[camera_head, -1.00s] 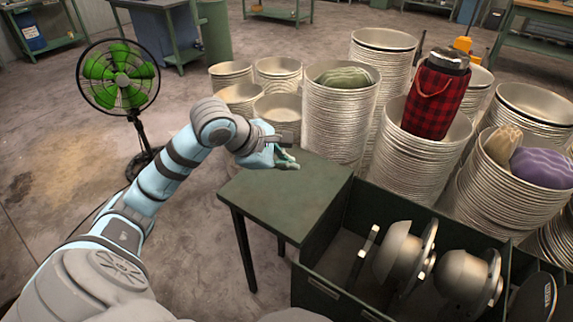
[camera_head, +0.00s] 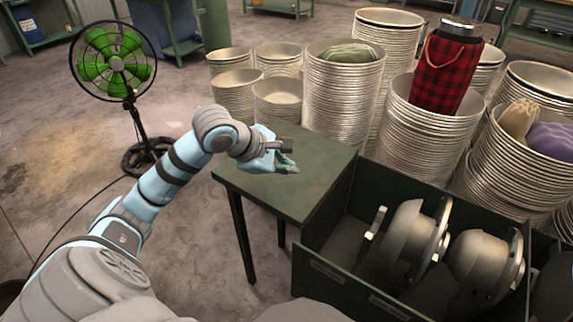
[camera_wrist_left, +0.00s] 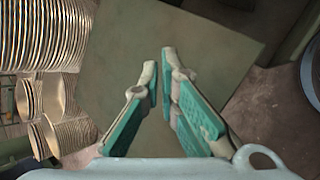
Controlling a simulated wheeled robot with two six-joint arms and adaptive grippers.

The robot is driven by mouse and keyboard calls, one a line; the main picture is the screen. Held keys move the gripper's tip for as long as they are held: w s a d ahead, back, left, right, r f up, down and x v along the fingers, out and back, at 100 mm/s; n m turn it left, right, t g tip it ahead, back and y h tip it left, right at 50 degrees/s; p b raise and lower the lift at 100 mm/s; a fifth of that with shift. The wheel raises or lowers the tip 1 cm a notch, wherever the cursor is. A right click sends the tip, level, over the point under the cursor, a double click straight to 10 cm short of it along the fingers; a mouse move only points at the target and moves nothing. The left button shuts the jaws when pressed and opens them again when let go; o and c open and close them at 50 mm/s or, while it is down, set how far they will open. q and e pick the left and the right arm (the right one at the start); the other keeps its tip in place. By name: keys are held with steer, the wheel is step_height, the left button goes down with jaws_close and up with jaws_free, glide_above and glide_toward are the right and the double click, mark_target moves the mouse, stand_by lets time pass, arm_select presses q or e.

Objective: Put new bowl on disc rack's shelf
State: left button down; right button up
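My left gripper (camera_head: 288,160) is above the small dark green table (camera_head: 318,188), with nothing between its fingers. In the left wrist view its fingers (camera_wrist_left: 159,62) have teal pads, and a narrow gap shows between their tips. Tall stacks of metal bowls (camera_head: 338,105) stand on the floor behind the table. Shorter bowl stacks (camera_head: 234,98) also stand there; bowl rims show at the left of the left wrist view (camera_wrist_left: 42,35). A dark green box (camera_head: 345,285) holds metal disc-shaped parts (camera_head: 408,240); I cannot tell whether it is the disc rack. My right gripper is not in view.
A green-bladed fan (camera_head: 117,62) stands on the left, its cable on the floor. A red plaid container (camera_head: 440,75) and grey-green, tan and purple objects (camera_head: 552,140) sit on the bowl stacks. Bare floor lies left of the table.

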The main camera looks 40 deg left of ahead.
arm_select(q)
steer(key=shift+r, duration=0.15)
steer(key=shift+w+f+b, duration=0.15)
steer(key=shift+f+b, duration=0.15)
steer(key=shift+b, duration=0.05)
stand_by(0.3)
steer(key=c, duration=1.7)
jaws_free()
